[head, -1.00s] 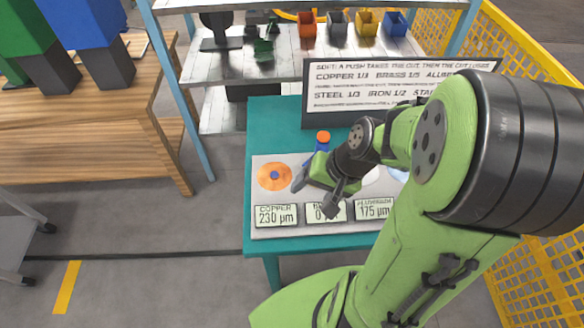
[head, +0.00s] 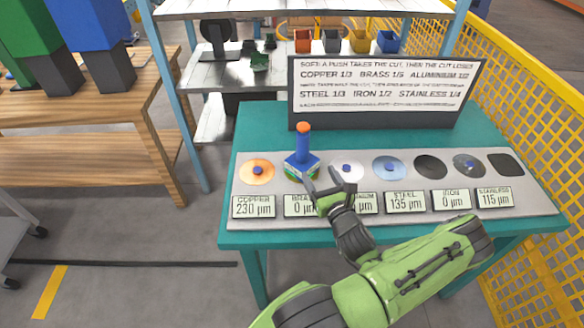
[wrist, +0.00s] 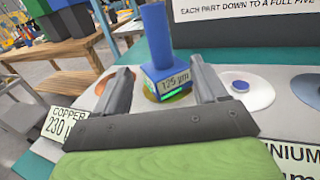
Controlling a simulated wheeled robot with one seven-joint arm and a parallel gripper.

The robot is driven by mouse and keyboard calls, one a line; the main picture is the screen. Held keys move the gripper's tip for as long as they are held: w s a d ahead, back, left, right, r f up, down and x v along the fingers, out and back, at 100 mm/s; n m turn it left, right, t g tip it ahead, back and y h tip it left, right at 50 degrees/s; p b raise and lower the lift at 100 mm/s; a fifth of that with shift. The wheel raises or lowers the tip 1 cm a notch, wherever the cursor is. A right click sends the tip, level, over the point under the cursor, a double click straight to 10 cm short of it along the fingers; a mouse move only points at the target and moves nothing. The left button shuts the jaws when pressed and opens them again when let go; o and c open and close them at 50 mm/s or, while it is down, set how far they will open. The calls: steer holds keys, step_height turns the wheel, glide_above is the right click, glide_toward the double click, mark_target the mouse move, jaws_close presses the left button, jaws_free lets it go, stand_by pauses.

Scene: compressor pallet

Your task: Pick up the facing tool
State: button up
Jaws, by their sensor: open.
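The facing tool (head: 303,150) is a blue upright handle with an orange top on a square blue base. It stands on the brass place of the grey panel (head: 235,197), between the copper disc (head: 257,171) and a pale disc (head: 347,168). In the wrist view the facing tool (wrist: 157,45) shows a small screen that appears to read 125 µm, with a green bar. My gripper (head: 331,184) is open and empty, in front of the tool and slightly right of it. In the wrist view the tool appears between and beyond the fingers of my gripper (wrist: 164,86), with no visible contact.
A sign board (head: 380,95) stands behind the panel on the teal table (head: 262,125). Readouts line the panel's front: copper 230, steel 135, iron 0, stainless 115. A yellow mesh fence (head: 520,130) is at right, a wooden bench (head: 90,150) at left. Shelves stand behind.

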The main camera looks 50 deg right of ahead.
mark_target(300, 144)
steer(key=b+x, duration=0.1)
steer(key=x, duration=1.3)
steer(key=shift+w+d+f, duration=0.1)
steer(key=shift+w+d, duration=0.05)
steer(key=shift+w, duration=0.25)
steer(key=shift+c, duration=0.5)
jaws_close()
